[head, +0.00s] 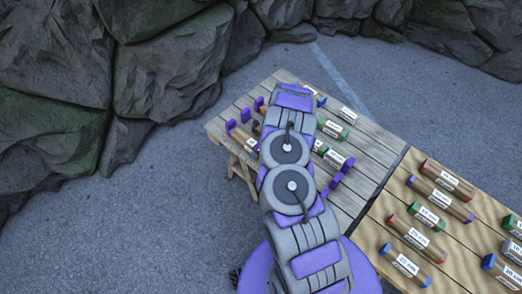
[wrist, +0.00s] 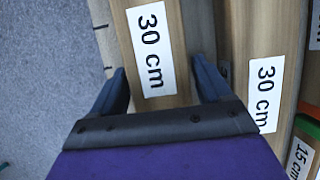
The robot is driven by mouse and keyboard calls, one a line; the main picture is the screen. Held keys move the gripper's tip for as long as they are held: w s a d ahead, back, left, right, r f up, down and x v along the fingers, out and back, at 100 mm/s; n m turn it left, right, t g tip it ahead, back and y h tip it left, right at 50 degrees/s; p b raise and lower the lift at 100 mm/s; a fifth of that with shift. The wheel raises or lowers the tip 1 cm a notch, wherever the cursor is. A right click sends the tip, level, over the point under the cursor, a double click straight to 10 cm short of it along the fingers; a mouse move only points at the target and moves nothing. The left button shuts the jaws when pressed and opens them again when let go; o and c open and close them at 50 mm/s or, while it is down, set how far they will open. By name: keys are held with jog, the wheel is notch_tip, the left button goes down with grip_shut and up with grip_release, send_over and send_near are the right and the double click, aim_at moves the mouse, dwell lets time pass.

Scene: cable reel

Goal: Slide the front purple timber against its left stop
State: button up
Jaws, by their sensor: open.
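In the wrist view, a wooden timber (wrist: 155,45) labelled 30 cm lies between the two dark blue fingers of my gripper (wrist: 160,76). My gripper is open, with a finger on each side of the timber; I cannot tell whether either touches it. The timber's ends are out of view, so its end colour is hidden. A second 30 cm timber (wrist: 265,60) lies beside it on the right. In the head view, purple stops (head: 231,126) stand along the left of the far table. Purple stops (head: 335,181) also stand right of my arm, which hides most of the timbers between.
The grey plank table (head: 377,150) holds several other labelled timbers, some with green ends (head: 334,129). A lighter table (head: 376,208) at right carries more timbers, one with purple ends (head: 440,196). Rock walls (head: 165,85) rise behind; pavement left of the tables is clear.

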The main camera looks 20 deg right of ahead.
jog(key=o, duration=0.3)
jog(key=shift+s, duration=0.15)
jog(key=shift+o, duration=0.2)
jog(key=p+v, duration=0.5)
jog(key=v, duration=1.2)
jog(key=shift+a+r, duration=0.1)
jog(key=shift+r, duration=0.05)
